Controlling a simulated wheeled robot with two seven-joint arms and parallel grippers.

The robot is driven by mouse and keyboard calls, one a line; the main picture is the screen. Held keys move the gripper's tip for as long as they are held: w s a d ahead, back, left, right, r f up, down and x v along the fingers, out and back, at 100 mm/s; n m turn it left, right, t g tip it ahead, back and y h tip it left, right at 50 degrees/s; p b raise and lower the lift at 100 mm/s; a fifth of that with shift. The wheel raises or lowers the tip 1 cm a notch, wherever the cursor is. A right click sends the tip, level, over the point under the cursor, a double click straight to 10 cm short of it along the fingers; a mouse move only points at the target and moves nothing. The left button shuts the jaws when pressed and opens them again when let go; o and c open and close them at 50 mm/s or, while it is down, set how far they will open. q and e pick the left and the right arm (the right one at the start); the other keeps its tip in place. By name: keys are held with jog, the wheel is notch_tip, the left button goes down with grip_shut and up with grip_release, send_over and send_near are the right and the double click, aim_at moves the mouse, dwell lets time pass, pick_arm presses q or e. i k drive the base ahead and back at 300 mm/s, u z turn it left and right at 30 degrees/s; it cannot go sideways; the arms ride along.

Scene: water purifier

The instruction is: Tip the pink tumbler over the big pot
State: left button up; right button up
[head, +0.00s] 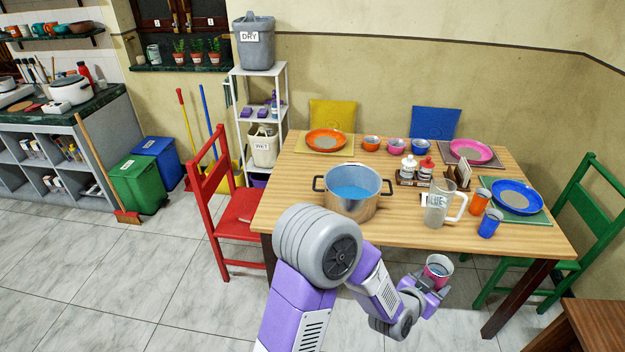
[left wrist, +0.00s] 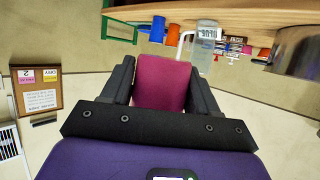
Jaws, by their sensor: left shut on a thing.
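The pink tumbler (head: 437,272) is in my left gripper (head: 431,283), in front of the table's front edge and right of the pot. It looks roughly upright in the head view, with its open top up and a bluish-grey inside. In the left wrist view the tumbler (left wrist: 162,83) sits between the two black fingers, which touch its sides. The big pot (head: 350,205) stands on the table near its front left, with two handles and blue liquid inside. Part of the pot (left wrist: 302,50) also shows at the right of the left wrist view. My right gripper is not in view.
A clear pitcher (head: 437,205), an orange cup (head: 480,201) and a blue cup (head: 489,223) stand on the table (head: 400,238), right of the pot. A condiment rack (head: 407,178) is behind. A red chair (head: 210,190) is left, a green chair (head: 590,215) right.

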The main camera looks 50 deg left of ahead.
aim_at(352, 190)
jog(key=u, duration=1.35)
jog(key=i, duration=0.4)
